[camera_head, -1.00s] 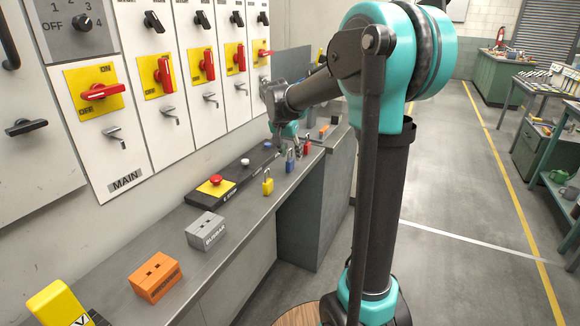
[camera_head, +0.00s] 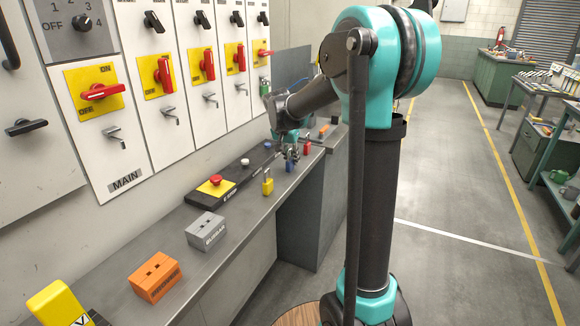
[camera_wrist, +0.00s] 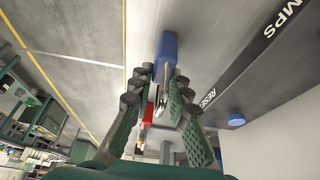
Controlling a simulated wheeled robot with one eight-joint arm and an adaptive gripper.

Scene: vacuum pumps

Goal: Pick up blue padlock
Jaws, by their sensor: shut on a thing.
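The blue padlock (camera_head: 289,167) stands on the grey bench ledge, between a yellow padlock and a red padlock. In the wrist view the blue padlock (camera_wrist: 168,48) has its metal shackle between my fingers. My gripper (camera_head: 291,152) is over it from above and hides its upper part in the head view. In the wrist view my gripper (camera_wrist: 165,95) is shut on the shackle, with the blue body beyond the fingertips. The padlock appears still at ledge height; I cannot tell whether it touches the surface.
The yellow padlock (camera_head: 267,182) is close in front, and the red padlock (camera_head: 306,147) is close behind. A black strip with a red button (camera_head: 215,180) runs along the wall side. Grey (camera_head: 206,231) and orange (camera_head: 155,277) blocks sit nearer. The floor aisle at right is clear.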

